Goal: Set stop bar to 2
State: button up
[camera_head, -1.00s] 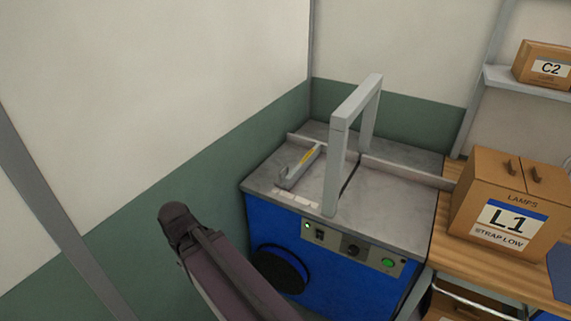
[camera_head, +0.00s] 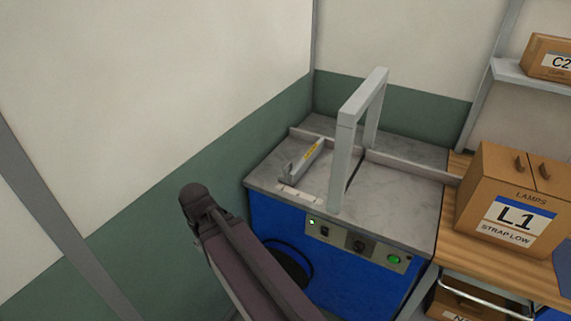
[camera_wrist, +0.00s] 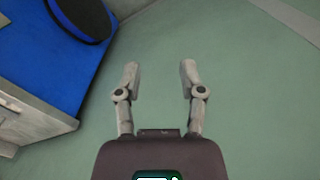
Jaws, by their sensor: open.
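The stop bar (camera_head: 305,160) is a grey bar with a yellow label. It lies on the left part of the steel top of the blue strapping machine (camera_head: 400,208), left of the grey arch (camera_head: 346,150). A pale scale strip (camera_head: 298,193) runs along the front edge near it; its numbers are too small to read. My gripper (camera_wrist: 158,78) is open and empty in the wrist view, above the green floor. The machine's blue side (camera_wrist: 45,45) is at upper left there. In the head view my arm hides part of the machine's front, and the gripper's fingers do not show.
A control panel (camera_head: 358,244) with a green button is on the machine's front. A carton marked L1 (camera_head: 513,205) stands on the wooden table (camera_head: 452,232) at right. A carton marked C2 (camera_head: 548,58) sits on a shelf. Walls close in behind and left.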

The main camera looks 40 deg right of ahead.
jog(key=w+d+r+m+p, duration=0.45)
jog(key=w+d, duration=0.25)
jog(key=d, duration=0.4)
notch_tip(320, 180, up, 9)
jog(key=m+t+p, duration=0.2)
jog(key=m+p, duration=0.6)
jog(key=m, duration=0.1)
send_over(286, 166)
jog(key=s+d, duration=0.1)
jog(key=s, duration=0.2)
jog(key=shift+n+y, duration=0.25)
jog(key=shift+y, duration=0.15)
jog(key=shift+f, duration=0.15)
jog(key=w+f+b, duration=0.1)
jog(key=f+b, duration=0.8)
jog(key=w+a+f+b, duration=0.1)
jog(key=f+b, duration=0.3)
jog(key=shift+w+f, duration=0.2)
jog(key=shift+w, duration=0.1)
grip_shut()
